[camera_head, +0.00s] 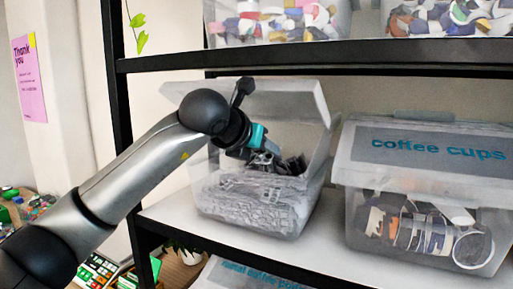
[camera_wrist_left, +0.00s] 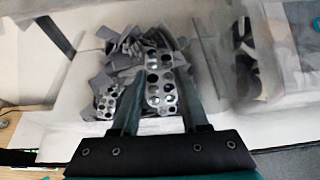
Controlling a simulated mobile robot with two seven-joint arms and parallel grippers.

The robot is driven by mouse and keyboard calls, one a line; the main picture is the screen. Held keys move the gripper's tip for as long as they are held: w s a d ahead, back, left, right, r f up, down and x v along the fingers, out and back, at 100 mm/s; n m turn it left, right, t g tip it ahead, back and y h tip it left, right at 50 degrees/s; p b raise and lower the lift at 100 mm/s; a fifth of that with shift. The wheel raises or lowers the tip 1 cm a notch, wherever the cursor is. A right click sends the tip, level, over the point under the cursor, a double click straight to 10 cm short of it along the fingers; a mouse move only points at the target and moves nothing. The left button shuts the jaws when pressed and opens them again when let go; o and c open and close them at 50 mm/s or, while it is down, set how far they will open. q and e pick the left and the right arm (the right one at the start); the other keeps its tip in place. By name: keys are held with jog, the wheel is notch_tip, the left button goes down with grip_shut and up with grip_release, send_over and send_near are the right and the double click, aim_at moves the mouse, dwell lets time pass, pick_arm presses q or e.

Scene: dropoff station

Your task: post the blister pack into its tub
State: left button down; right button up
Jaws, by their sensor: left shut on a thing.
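The tub (camera_head: 255,212) is a clear plastic box on the middle shelf, its lid (camera_head: 275,97) raised open at the back. Grey and silvery pieces fill its lower part. My left gripper (camera_head: 287,163) reaches in from the left and is over the tub's open mouth. In the left wrist view, the fingers (camera_wrist_left: 156,78) are shut on a silver blister pack (camera_wrist_left: 161,88) with round bubbles. Grey scraps and another bubbled pack (camera_wrist_left: 107,101) lie in the tub below. In the head view I cannot make out the held pack clearly. My right gripper is not in view.
A closed clear box labelled "coffee cups" (camera_head: 432,150) stands right of the tub. The shelf above (camera_head: 330,57) holds more clear boxes. A black shelf post (camera_head: 118,120) is at the left. Another labelled box (camera_head: 250,275) is below.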

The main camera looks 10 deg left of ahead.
pick_arm(q)
jog(key=shift+w+d, duration=0.1)
jog(key=shift+w, duration=0.2)
jog(key=shift+c, duration=1.7)
grip_release()
jog(key=shift+s+a+r, duration=0.2)
jog(key=shift+s+r, duration=0.05)
jog(key=shift+s, duration=0.3)
jog(key=b+v, duration=0.3)
jog(key=v, duration=1.1)
